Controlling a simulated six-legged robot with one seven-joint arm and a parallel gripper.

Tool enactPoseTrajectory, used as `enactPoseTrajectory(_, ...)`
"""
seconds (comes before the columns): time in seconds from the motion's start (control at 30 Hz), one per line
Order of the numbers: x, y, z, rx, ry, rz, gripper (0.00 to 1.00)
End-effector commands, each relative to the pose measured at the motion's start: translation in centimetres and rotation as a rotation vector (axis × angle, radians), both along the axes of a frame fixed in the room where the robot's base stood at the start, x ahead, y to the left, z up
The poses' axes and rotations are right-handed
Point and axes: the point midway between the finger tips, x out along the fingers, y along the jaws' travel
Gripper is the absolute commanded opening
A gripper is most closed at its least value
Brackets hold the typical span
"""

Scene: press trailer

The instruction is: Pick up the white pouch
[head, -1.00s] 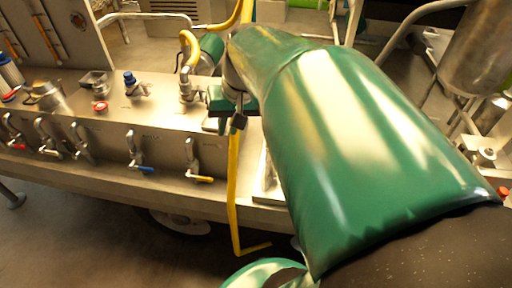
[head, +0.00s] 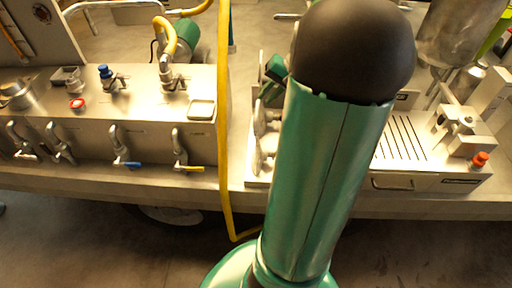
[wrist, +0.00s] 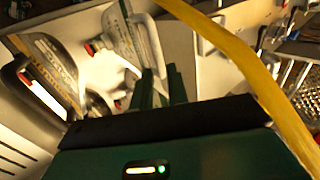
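I cannot tell for sure which is the white pouch. My gripper (wrist: 161,78) has its two dark green fingers close together, pointing at the pale item. Whether they touch or hold it is unclear. In the head view whitish shapes (head: 262,140) stand on the metal counter left of my arm, which hides part of the area.
A yellow hose (head: 224,110) hangs over the counter edge close to the whitish shapes; it also crosses the wrist view (wrist: 243,58). A slotted metal machine (head: 402,138) stands right. A valve panel (head: 100,140) with several levers is at left. Floor (head: 80,240) in front is bare.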

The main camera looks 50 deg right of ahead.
Motion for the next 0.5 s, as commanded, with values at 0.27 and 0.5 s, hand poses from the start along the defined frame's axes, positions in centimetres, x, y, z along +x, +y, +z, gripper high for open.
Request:
enactPoseTrajectory(0.27,1.4,1.2,-2.4,0.001,0.001,0.001,0.16)
enactPoseTrajectory(0.5,2.7,2.4,-5.3,0.002,0.001,0.000,0.16)
